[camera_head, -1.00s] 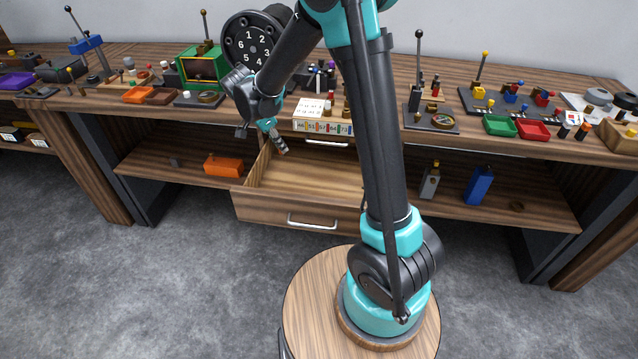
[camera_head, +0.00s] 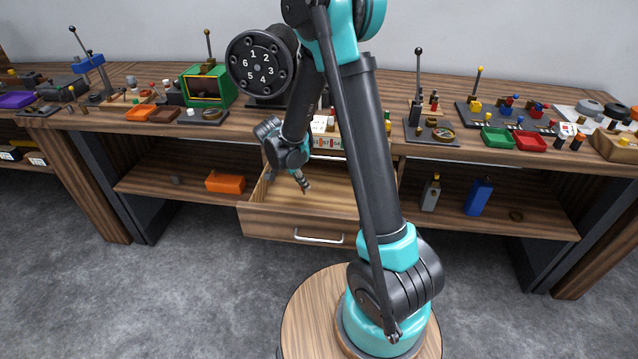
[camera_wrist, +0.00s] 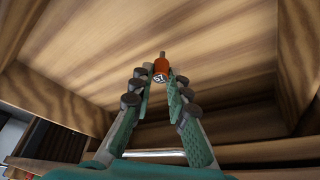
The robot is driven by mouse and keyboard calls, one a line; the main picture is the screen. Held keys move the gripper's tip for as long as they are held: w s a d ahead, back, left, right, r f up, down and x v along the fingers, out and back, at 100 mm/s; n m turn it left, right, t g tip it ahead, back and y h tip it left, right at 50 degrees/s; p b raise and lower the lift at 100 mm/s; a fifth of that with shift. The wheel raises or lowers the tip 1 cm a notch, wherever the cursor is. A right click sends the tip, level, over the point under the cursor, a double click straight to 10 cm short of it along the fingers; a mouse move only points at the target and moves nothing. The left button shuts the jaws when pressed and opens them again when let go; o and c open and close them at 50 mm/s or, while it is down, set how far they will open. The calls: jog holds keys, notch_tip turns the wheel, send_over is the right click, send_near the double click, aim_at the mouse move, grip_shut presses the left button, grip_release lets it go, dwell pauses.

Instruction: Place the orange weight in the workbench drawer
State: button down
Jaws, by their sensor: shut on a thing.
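The orange weight (camera_wrist: 161,66) shows in the wrist view with a number tag that seems to read 57. It sits between the fingertips of my gripper (camera_wrist: 159,79), which is shut on it. In the head view my gripper (camera_head: 302,182) points down into the open workbench drawer (camera_head: 262,221), near its left side. The weight is too small to make out well there. The drawer's bare wooden floor (camera_wrist: 215,60) fills much of the wrist view. I cannot tell whether the weight touches that floor.
The drawer is pulled out under the workbench top (camera_head: 150,122), and its visible floor is clear. A blue bottle (camera_head: 478,197) and a grey bottle (camera_head: 431,194) stand on the shelf to the right.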

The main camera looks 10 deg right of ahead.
jog(key=w+d, duration=0.1)
jog(key=d, duration=0.1)
jog(key=w+d, duration=0.1)
jog(key=d, duration=0.1)
jog(key=w+d, duration=0.1)
jog(key=d, duration=0.1)
jog(key=shift+w+d+f, duration=0.15)
jog(key=shift+f, duration=1.6)
jog(key=shift+f, duration=0.1)
jog(key=c, duration=1.5)
grip_release()
jog(key=shift+o, duration=0.2)
